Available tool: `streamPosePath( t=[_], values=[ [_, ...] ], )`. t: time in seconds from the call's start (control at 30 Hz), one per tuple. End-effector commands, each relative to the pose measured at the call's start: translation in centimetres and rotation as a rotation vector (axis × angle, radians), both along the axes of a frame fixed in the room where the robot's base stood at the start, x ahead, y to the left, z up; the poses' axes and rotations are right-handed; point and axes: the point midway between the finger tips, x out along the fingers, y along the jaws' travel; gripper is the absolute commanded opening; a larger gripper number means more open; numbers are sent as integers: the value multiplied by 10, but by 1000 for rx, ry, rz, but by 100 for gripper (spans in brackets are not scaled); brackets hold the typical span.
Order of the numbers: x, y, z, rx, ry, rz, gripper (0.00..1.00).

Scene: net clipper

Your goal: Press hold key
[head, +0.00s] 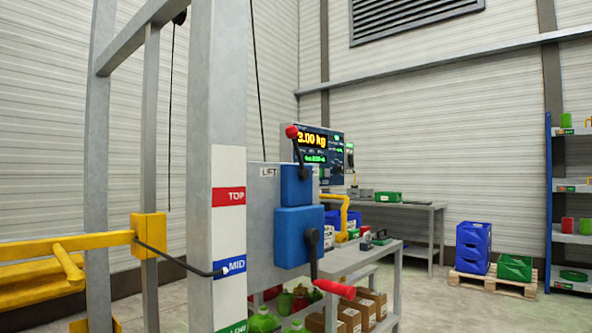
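A dark display panel (336,165) with a yellow reading ending in "3.00 kg" and smaller green digits stands behind the lift post, near the middle of the head view. The red-knobbed lever (291,132) and blue housing in front cover its left part. Small marks show on its face, but I cannot make out a key labelled hold. My gripper is not visible in this view.
A grey lift post (217,60) with TOP, MID and LOW-side labels and a blue box (299,236) with a red-handled lever (334,289) stands close in front. A yellow beam (100,240) juts in at left. Blue crates (473,246) stand at right; floor before them is clear.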

Motion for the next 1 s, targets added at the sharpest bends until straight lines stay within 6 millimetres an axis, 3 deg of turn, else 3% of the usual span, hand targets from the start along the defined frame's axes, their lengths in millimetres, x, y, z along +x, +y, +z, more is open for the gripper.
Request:
streamPosePath(
  t=[0.67,1.0],
  values=[
    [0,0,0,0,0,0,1],
    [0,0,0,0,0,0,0]
  ],
)
